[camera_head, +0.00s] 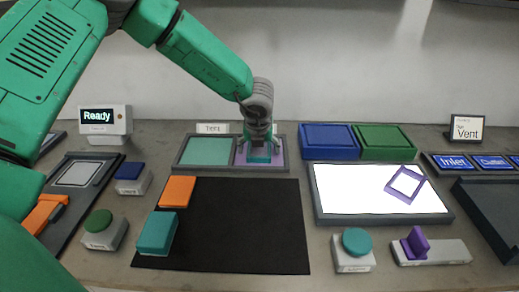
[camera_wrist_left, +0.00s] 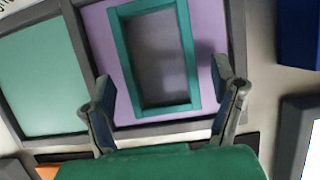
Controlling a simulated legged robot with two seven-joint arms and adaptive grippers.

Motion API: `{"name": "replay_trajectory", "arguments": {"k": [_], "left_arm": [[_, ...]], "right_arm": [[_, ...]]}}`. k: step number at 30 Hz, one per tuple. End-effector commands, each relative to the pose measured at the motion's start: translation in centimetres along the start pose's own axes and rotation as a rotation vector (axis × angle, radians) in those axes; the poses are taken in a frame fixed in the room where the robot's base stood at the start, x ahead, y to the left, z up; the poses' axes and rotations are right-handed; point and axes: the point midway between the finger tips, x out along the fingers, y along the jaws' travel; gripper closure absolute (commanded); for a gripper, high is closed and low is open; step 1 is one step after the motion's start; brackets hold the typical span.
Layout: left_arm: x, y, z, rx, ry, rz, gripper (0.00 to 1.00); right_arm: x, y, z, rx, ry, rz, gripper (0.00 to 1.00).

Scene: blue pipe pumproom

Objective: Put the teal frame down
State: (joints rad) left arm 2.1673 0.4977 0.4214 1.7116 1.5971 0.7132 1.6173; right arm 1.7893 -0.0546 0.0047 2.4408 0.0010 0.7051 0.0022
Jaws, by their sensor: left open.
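The teal frame (camera_head: 260,159) lies in the purple right compartment (camera_head: 279,155) of a grey two-part tray. The left wrist view shows it as a rectangular teal outline (camera_wrist_left: 187,50), slightly tilted in the picture, with purple around it. My left gripper (camera_head: 259,146) is over this compartment, pointing down. In the left wrist view its two fingers (camera_wrist_left: 166,108) are spread wide, apart from the frame's near end, with nothing between them. The teal left compartment (camera_head: 207,151) is empty. My right gripper is not in view.
A black mat (camera_head: 240,225) in front holds an orange block (camera_head: 177,191) and a teal block (camera_head: 157,233). A lit white panel (camera_head: 350,190) with a purple frame (camera_head: 407,184) is at right. Blue (camera_head: 328,137) and green (camera_head: 385,140) trays stand behind it.

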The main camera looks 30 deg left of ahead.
Motion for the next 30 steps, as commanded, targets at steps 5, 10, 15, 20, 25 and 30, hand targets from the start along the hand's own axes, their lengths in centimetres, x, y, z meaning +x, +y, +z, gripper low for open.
{"name": "replay_trajectory", "arguments": {"k": [5,10,15,20,25,30], "left_arm": [[-3.2,-0.1,0.1,0.0,-0.003,-0.004,0.2],[-7.0,-0.1,0.1,0.0,-0.003,-0.004,0.2],[-9.9,-0.1,0.1,0.0,-0.002,-0.002,0.2],[-11.2,0.0,0.1,0.0,-0.001,-0.001,0.2],[-11.5,0.0,0.0,0.0,0.0,0.0,0.2],[-11.5,0.0,0.0,0.0,0.0,0.0,0.2]], "right_arm": [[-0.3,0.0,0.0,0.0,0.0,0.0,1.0],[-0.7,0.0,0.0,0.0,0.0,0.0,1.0],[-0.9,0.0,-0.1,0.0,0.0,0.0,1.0],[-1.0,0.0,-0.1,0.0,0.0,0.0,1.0],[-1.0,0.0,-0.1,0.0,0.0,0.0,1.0],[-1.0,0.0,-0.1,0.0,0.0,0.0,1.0]]}}
